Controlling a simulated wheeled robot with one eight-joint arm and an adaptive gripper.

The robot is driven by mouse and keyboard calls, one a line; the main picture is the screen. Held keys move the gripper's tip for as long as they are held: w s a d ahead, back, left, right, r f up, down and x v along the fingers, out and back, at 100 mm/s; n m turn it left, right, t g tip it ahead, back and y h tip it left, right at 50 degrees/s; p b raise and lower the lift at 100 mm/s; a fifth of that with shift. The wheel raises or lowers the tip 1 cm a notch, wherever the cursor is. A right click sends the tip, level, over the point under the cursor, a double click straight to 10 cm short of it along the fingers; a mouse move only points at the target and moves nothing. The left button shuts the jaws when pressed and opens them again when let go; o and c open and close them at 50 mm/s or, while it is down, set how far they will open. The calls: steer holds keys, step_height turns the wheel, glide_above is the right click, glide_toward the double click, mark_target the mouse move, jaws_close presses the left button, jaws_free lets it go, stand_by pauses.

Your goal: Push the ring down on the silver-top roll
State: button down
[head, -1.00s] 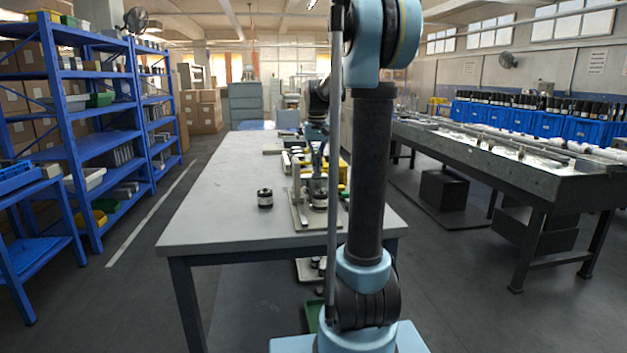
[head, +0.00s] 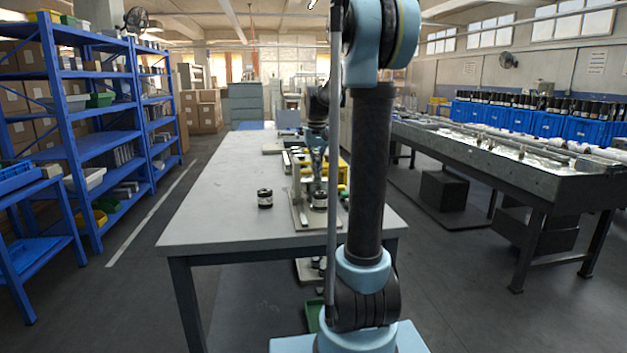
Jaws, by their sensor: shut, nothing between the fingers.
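A short roll (head: 319,201) with a pale side stands on the light fixture plate (head: 301,213) near the table's front right; it is too small here to tell its top colour or how a ring sits on it. A second roll (head: 265,199), dark with a white band, stands on the bare table to the left of the plate. My gripper (head: 317,174) is shut and empty, above the roll on the plate and apart from it. My own arm hides part of the plate's right side.
The grey table (head: 215,205) is clear on its left half. Yellow and dark items (head: 296,160) stand behind the plate. Blue shelves (head: 85,145) are at the left, and a long metal bench (head: 480,160) is at the right, across a floor gap.

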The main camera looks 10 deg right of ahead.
step_height(320, 180, up, 8)
steer(key=shift+r, duration=0.25)
stand_by(0.8)
steer(key=s+f+t, duration=0.1)
steer(key=s+f, duration=0.4)
steer(key=s, duration=0.5)
steer(key=s+f, duration=0.4)
steer(key=s, duration=0.6)
steer(key=s+f+t, duration=0.1)
steer(key=s+f, duration=1.3)
steer(key=f, duration=0.2)
steer(key=shift+s+f, duration=0.25)
steer(key=shift+s, duration=0.15)
steer(key=shift+w+f, duration=0.2)
steer(key=shift+w, duration=0.25)
